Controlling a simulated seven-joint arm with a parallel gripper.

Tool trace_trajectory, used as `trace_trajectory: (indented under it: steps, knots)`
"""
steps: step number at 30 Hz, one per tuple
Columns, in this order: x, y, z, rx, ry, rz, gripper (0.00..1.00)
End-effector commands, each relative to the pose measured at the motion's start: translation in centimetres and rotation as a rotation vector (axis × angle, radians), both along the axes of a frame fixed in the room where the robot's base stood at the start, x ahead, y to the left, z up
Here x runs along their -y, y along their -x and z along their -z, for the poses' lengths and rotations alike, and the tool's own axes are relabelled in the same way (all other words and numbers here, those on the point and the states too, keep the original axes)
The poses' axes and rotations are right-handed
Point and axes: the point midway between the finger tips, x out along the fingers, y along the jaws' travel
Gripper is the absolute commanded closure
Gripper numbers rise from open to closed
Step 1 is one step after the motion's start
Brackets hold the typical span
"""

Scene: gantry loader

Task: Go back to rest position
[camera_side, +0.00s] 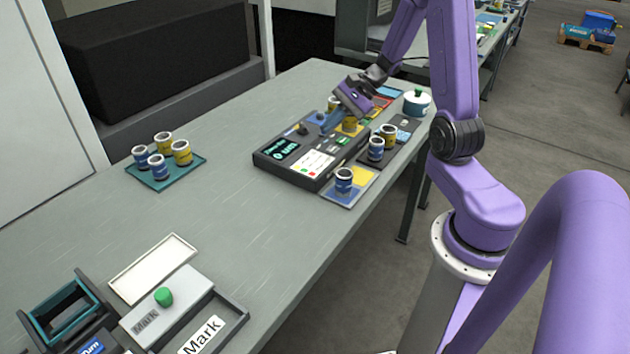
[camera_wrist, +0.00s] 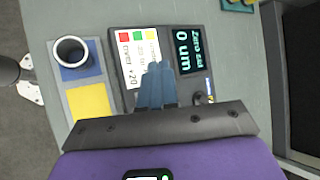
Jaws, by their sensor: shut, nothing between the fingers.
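My gripper (camera_side: 326,121) is above the far part of the dark measuring device (camera_side: 265,158) in the side view. In the wrist view my gripper (camera_wrist: 155,72) has its blue fingers together with nothing between them, over the device's panel (camera_wrist: 128,77). The device's display (camera_wrist: 189,50) is lit and shows text and a zero. A blue cup (camera_side: 343,182) stands on the blue part of a blue and yellow mat (camera_side: 362,182). The same cup (camera_wrist: 72,53) shows at the upper left of the wrist view.
A teal tray (camera_side: 190,178) with several blue and yellow cups stands on the left of the table. More cups (camera_side: 376,149) stand right of the device, near a white pot (camera_side: 417,103). A marking station (camera_side: 165,315) is at the front.

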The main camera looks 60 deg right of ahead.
Motion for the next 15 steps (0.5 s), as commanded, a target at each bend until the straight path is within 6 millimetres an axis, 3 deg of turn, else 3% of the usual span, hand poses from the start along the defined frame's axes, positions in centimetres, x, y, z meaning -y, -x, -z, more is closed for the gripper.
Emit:
trace_trajectory:
  steps: [6, 15]
  knots:
    - [-7.4, 1.9, -1.2, 0.006, 0.088, -0.383, 1.00]
    - [-14.7, 7.3, -2.5, 0.039, 0.230, -0.898, 1.00]
